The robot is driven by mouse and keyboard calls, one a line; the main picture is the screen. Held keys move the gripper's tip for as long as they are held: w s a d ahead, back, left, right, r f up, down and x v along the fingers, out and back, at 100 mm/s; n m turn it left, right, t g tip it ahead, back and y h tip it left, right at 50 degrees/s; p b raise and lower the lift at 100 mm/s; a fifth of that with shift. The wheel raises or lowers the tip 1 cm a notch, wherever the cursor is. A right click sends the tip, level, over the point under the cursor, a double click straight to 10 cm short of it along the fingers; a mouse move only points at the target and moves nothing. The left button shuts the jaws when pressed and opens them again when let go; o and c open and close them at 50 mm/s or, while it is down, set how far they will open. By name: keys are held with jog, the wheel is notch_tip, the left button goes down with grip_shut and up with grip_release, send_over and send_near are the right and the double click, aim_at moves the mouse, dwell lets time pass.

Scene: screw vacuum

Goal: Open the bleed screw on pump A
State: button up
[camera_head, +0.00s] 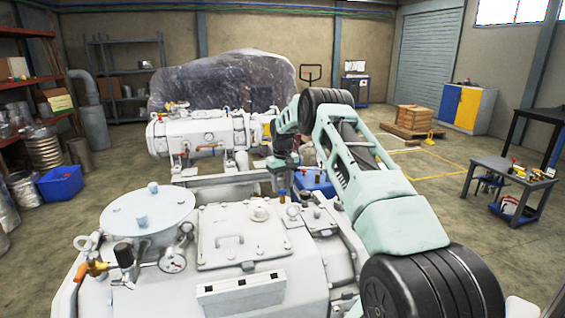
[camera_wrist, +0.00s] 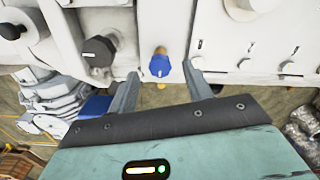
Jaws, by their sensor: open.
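A blue knob (camera_wrist: 160,64) with a white mark and a brass stem sticks out of a pale machine face (camera_wrist: 150,20) in the wrist view. My gripper (camera_wrist: 160,70) is open, with one finger to each side of this knob and visible gaps between. A dark grey knob (camera_wrist: 98,50) with a white mark sits left of my left finger. In the head view my gripper (camera_head: 284,170) hangs over the far edge of the near white machine (camera_head: 230,240), close to a small blue and orange part (camera_head: 282,194). I cannot read any pump label or screw name.
A black knob (camera_wrist: 12,30) and several small fittings (camera_wrist: 245,64) line the machine face. In the head view, a round lid (camera_head: 147,212) and a gauge (camera_head: 172,260) stand on the near machine. A second white machine (camera_head: 205,132) stands behind.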

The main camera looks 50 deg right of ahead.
aim_at(283, 190)
notch_tip(283, 190, up, 16)
jog(key=b, duration=0.1)
dwell(0.8)
